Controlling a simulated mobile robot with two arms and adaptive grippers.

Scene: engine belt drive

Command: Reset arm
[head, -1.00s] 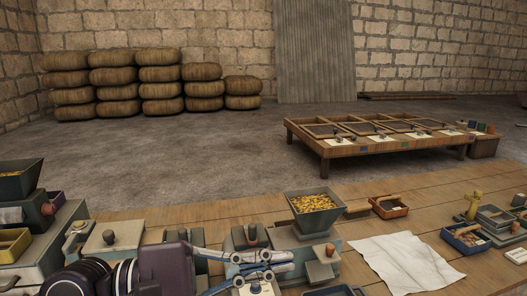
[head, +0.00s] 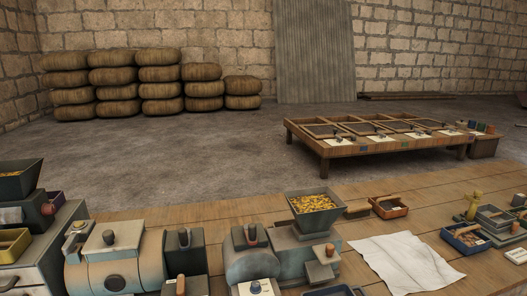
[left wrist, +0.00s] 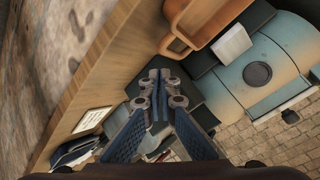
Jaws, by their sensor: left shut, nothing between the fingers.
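My left gripper (left wrist: 157,92) shows in the left wrist view with its fingers together and nothing between them. It is out of the head view. Behind its fingers in the wrist view is a dark block, and a rounded teal machine housing (left wrist: 250,70) lies to the upper right. In the head view the machines stand along the near edge of the wooden table (head: 230,210): a rounded engine-like body (head: 115,262) at the left, a second one (head: 250,262) in the middle, and a hopper of yellow pieces (head: 314,203). My right gripper is not in view.
A white sheet (head: 405,262) lies flat on the table at the right. A low wooden bench (head: 375,145) and stacked brown sacks (head: 160,80) stand on the open floor behind.

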